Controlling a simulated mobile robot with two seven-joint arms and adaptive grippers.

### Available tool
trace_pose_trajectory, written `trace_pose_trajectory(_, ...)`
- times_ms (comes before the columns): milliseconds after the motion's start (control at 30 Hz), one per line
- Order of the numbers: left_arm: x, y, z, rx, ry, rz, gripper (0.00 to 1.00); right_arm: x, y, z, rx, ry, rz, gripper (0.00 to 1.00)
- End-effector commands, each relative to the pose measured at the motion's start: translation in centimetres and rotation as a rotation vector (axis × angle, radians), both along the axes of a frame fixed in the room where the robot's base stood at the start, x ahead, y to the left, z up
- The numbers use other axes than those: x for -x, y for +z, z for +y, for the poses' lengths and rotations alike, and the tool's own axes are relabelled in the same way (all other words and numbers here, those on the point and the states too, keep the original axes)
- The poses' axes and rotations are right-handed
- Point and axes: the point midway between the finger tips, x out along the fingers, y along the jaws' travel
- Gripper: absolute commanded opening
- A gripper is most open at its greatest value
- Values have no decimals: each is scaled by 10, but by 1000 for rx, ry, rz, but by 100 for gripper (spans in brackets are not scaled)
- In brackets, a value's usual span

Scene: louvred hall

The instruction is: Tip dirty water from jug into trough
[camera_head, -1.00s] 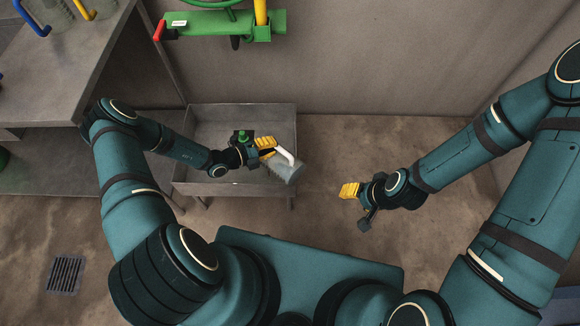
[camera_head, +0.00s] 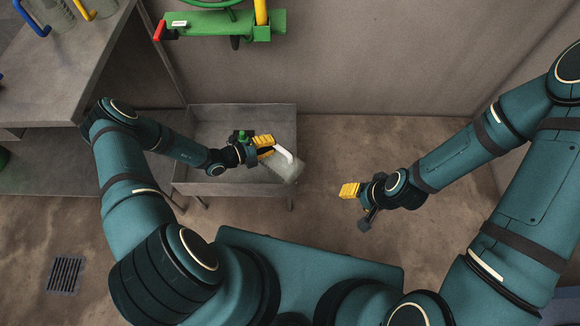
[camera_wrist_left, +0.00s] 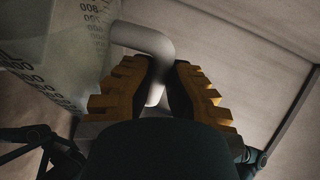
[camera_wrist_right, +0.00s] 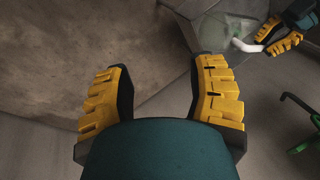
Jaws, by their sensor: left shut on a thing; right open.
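The jug (camera_head: 285,170) is clear, with a white handle (camera_head: 284,154) and printed measuring marks that show in the left wrist view (camera_wrist_left: 50,45). My left gripper (camera_head: 266,147) is shut on the handle. The jug is tilted and sits over the right end of the grey metal trough (camera_head: 215,120). It looks pale and see-through; I cannot tell how much water is in it. The jug also shows in the right wrist view (camera_wrist_right: 222,35). My right gripper (camera_head: 350,190) is open and empty, to the right of the trough and apart from it.
A grey bench (camera_head: 60,75) with several jugs stands at the left. A green fixture (camera_head: 215,22) with a red handle is on the back wall. A floor drain (camera_head: 65,275) lies at lower left. The floor right of the trough is clear.

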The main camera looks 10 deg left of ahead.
Motion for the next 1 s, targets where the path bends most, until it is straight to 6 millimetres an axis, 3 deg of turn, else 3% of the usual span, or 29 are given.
trace_pose_trajectory(400, 18, -7, -37, -222, 3, -106, 0, 0, 52, 0, 0, 0, 0, 56)
trace_pose_trajectory(800, 20, -15, -42, -267, 0, -128, 0, 0, 54, 0, 0, 0, 1, 56)
trace_pose_trajectory(933, 20, -15, -42, -266, 0, -128, 0, 9, 55, 2, -5, 17, 19, 56)
trace_pose_trajectory(1000, 23, -10, -47, -290, 1, -139, 0, 11, 68, 2, -5, 20, 24, 56)
